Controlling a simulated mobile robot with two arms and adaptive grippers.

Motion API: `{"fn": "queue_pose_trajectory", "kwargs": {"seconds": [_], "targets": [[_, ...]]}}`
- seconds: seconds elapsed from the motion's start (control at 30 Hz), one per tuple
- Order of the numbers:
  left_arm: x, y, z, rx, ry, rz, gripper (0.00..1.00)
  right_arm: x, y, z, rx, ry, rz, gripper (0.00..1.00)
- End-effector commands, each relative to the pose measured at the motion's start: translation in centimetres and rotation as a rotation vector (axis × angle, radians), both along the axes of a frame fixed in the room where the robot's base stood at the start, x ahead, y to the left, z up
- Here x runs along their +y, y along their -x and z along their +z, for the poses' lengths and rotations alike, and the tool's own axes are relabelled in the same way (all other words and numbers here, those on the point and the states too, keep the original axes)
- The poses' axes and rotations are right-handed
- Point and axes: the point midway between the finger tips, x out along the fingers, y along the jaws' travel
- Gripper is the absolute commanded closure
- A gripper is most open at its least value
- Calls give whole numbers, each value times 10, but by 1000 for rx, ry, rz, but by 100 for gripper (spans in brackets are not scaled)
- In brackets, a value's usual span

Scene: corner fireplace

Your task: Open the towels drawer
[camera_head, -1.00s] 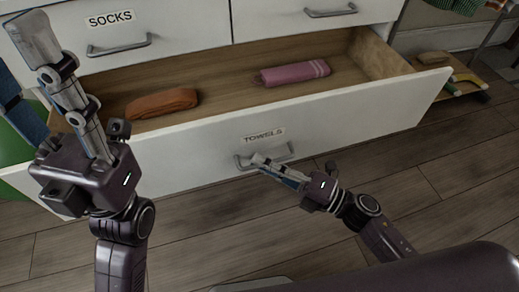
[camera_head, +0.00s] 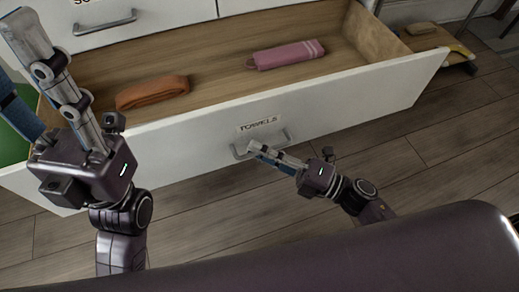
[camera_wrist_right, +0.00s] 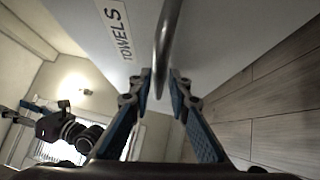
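The towels drawer (camera_head: 335,98) has a white front and stands well open, its wooden inside in view. A "TOWELS" label (camera_head: 259,124) sits above its metal handle (camera_head: 284,136). My right gripper (camera_head: 258,149) is at the handle.
An orange-brown towel (camera_head: 152,92) and a pink towel (camera_head: 286,54) lie inside the drawer. A closed drawer (camera_head: 150,12) with a handle is above. The wooden floor (camera_head: 400,140) in front is clear.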

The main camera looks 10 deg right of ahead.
Motion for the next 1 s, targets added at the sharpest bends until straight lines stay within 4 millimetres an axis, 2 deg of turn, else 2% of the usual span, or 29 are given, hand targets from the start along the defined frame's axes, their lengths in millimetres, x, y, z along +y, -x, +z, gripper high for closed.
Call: {"fn": "queue_pose_trajectory", "kwargs": {"seconds": [0.3, 0.43, 0.8, 1.0], "targets": [[0, 0, 1, -6, -5, 1, 60, 0, 1, 1, -1, -1, 2, 75], [0, 0, 0, -5, -4, 1, 60, -7, 6, -1, 2, -1, 2, 75], [0, 0, 0, -3, -1, 1, 60, -67, 48, -12, 3, 2, 1, 75], [0, 0, 0, -3, -1, 1, 60, -90, 65, -15, 1, 0, 1, 75]]}}
